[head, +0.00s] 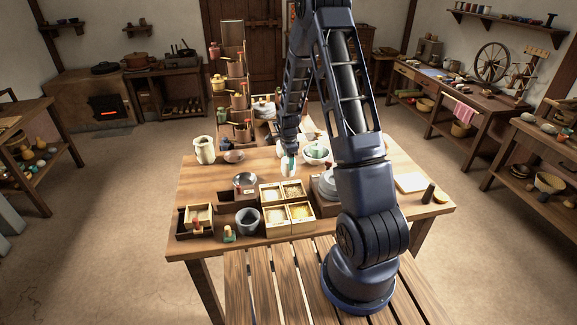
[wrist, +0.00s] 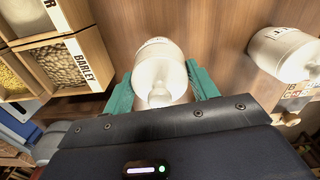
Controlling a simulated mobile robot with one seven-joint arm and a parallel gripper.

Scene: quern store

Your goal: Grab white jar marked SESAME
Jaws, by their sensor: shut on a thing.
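A white jar (wrist: 158,72) with a rounded body and a narrower knob-like end stands between the teal fingers of my gripper (wrist: 161,88) in the wrist view. The fingers are shut on it, one on each side. Some dark marking shows at its far edge, but I cannot read it. In the head view the white jar (head: 288,169) is small, over the middle of the table beneath my gripper (head: 287,160). I cannot tell whether it touches the table.
A wooden box marked BARLEY (wrist: 62,62) is close on the left.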

